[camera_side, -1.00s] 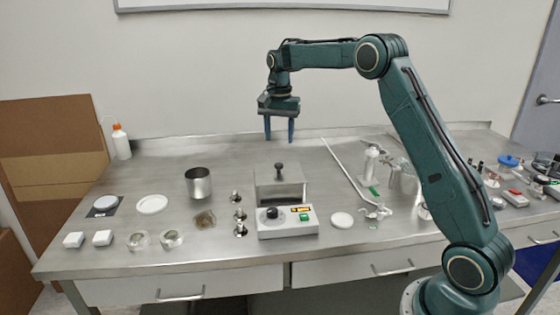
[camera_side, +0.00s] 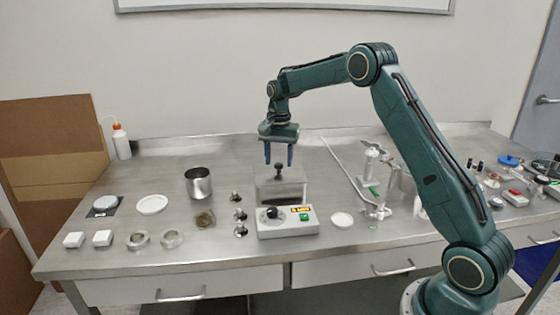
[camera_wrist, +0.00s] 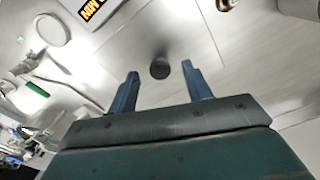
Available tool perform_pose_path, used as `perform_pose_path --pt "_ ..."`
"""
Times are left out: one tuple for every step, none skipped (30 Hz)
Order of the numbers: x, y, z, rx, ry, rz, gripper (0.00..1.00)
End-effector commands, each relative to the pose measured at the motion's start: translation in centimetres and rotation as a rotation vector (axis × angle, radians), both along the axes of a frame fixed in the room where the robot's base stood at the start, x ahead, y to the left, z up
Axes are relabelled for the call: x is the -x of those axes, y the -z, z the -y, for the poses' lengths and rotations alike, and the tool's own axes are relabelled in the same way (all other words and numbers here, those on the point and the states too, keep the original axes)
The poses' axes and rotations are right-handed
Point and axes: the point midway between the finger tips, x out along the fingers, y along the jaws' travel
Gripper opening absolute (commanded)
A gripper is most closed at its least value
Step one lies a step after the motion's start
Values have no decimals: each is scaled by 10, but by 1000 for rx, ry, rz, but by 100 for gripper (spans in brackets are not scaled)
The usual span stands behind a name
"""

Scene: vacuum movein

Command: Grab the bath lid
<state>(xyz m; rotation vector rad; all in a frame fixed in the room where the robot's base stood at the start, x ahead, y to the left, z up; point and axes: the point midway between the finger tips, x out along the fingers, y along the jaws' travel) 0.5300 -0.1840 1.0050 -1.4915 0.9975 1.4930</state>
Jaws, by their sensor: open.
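The bath (camera_side: 281,195) is a grey metal box with a control panel (camera_side: 287,222) at its front, standing mid-table. Its flat metal lid (camera_side: 265,181) lies on top and carries a dark round knob (camera_side: 279,168). My gripper (camera_side: 279,164) points down over the lid, its two blue fingers apart, with the tips at about the knob's height in the side view. In the wrist view the open fingers (camera_wrist: 161,74) lie to either side of the dark knob (camera_wrist: 160,69). Nothing is held. I cannot tell whether a finger touches the knob.
A metal beaker (camera_side: 198,184) and several small metal weights stand left of the bath. A white dish (camera_side: 342,219) lies to its right, near a metal stand with a long rod (camera_side: 345,170). The table behind the bath is clear.

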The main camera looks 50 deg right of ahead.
Motion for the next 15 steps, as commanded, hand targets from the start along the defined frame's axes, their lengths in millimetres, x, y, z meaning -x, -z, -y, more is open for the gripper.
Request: perform_pose_path --pt "0 6 0 -1 0 -1 50" --pt "0 9 0 -1 0 -1 50" --pt "0 12 0 -1 0 0 50" --pt "0 14 0 0 0 0 50" --pt "0 16 0 0 0 0 50" --pt "0 17 0 0 0 0 50" --pt "0 18 0 0 0 0 50" --pt "0 19 0 0 0 0 50" --pt "0 19 0 0 0 0 50" --pt "0 19 0 0 0 0 50" --pt "0 19 0 0 0 1 50" --pt "0 18 0 0 0 1 50" --pt "0 18 0 0 0 1 50" --pt "0 18 0 0 0 1 50" --pt "0 18 0 0 0 1 50"
